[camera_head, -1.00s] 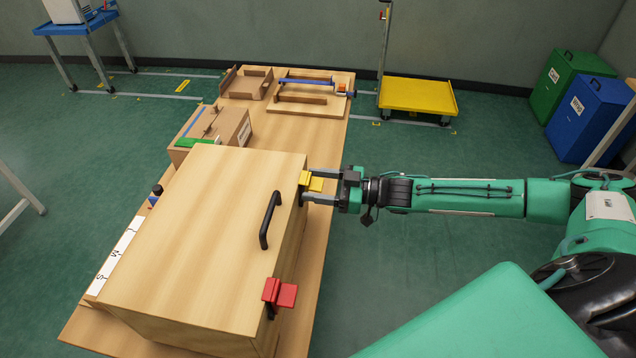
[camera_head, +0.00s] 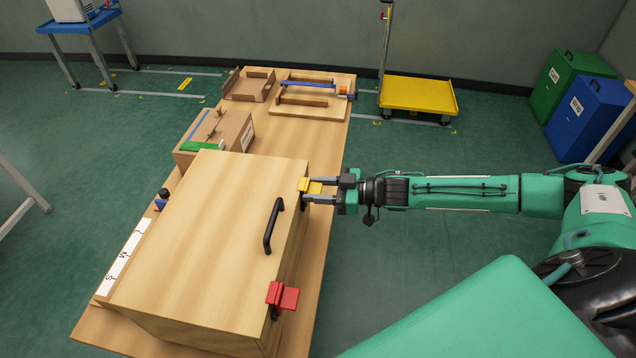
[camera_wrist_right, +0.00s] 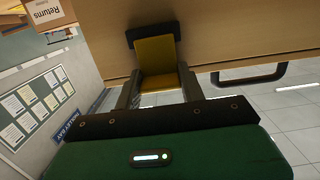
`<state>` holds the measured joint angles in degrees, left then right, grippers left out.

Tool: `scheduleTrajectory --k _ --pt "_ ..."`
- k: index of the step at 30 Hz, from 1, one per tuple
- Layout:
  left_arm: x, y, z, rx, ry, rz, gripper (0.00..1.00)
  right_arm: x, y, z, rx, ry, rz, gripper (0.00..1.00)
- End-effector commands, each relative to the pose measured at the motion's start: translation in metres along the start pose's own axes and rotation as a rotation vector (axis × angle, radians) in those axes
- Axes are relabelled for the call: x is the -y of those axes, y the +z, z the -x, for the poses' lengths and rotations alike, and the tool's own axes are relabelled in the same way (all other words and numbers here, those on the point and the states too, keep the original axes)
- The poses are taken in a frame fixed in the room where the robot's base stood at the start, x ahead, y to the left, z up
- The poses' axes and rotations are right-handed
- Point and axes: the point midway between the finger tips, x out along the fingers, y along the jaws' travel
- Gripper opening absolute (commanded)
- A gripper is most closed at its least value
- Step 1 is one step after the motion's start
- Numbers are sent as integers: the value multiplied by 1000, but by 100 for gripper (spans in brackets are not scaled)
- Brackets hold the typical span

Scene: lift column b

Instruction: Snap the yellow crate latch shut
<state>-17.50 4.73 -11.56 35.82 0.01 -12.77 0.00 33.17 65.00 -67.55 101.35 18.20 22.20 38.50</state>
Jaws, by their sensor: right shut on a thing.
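The wooden crate (camera_head: 215,215) stands on the table with its lid down and a black handle (camera_head: 272,226) on its right side. The yellow latch (camera_head: 309,185) is at the crate's far right edge. My right gripper (camera_head: 318,189) is shut on the yellow latch, with a finger on each side of it. In the right wrist view the yellow latch (camera_wrist_right: 156,57) sits between the fingers against the crate's wooden side. A red latch (camera_head: 282,296) sticks out from the crate's near right edge. My left gripper is not in view.
A cardboard box (camera_head: 217,132) with a green strip stands behind the crate. A wooden tray (camera_head: 249,84) and a board with a blue bar (camera_head: 308,81) lie at the table's far end. Floor right of the table is free around my arm.

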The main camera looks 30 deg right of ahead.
Motion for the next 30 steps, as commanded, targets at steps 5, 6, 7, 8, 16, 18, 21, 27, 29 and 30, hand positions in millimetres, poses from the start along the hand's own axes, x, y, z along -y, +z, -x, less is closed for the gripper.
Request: scheduleTrajectory --k 5,6,7,8,16,18,21,27,29,30 --pt "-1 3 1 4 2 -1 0 0 1 0 8 0 0 17" --pt "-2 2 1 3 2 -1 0 0 1 0 8 0 0 17" --pt "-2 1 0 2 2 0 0 0 1 0 8 0 0 17" --pt "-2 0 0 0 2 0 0 0 1 0 8 0 0 17" --pt "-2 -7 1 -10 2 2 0 0 0 0 7 0 0 62" --pt "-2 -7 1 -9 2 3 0 0 0 0 7 0 0 62" --pt "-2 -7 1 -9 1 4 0 0 0 0 7 0 0 62" --pt "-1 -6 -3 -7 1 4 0 0 1 10 7 1 1 62" --pt "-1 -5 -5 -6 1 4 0 -1 2 19 9 3 1 62" --pt "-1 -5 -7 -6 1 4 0 -1 3 25 10 3 0 62"
